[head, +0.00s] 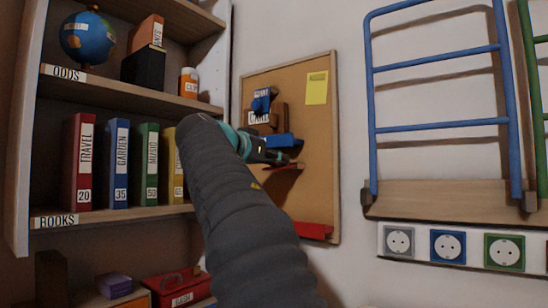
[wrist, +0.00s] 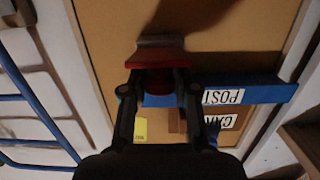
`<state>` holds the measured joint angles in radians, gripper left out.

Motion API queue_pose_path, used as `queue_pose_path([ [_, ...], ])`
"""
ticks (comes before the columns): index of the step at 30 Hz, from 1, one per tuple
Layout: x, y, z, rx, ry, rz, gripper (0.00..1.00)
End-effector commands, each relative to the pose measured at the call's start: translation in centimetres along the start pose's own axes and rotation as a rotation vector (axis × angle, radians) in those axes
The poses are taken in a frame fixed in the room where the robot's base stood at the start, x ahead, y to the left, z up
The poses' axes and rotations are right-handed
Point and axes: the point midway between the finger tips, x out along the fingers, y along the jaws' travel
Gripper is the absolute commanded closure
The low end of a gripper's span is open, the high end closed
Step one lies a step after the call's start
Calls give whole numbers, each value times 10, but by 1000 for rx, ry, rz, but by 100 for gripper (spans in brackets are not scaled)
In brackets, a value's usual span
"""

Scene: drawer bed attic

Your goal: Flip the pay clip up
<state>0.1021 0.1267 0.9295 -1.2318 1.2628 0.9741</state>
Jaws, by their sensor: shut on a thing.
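My gripper (head: 275,157) is at the cork board (head: 318,130) on the wall. In the wrist view its fingers (wrist: 160,85) are closed on a red clip (wrist: 160,56) with a greyish edge. No label shows on this clip, so I cannot read "pay" on it. In the head view the red clip (head: 293,166) juts out from the board beside the fingertips, partly hidden by them. A blue clip (head: 285,140) sits just above; its POST label (wrist: 223,96) reads upside down in the wrist view.
Shelves with binders (head: 117,163) stand left; a blue rack (head: 440,125) hangs right, above wall sockets (head: 447,246).

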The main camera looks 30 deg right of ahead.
Motion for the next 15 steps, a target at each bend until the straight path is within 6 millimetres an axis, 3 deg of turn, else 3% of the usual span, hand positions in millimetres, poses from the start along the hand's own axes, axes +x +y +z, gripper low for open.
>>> queue_pose_path([
  [2,0,0,0,1,1,-1,100],
  [3,0,0,0,1,1,-1,64],
  [6,0,0,0,1,1,-1,44],
  [15,-1,0,0,1,1,-1,44],
])
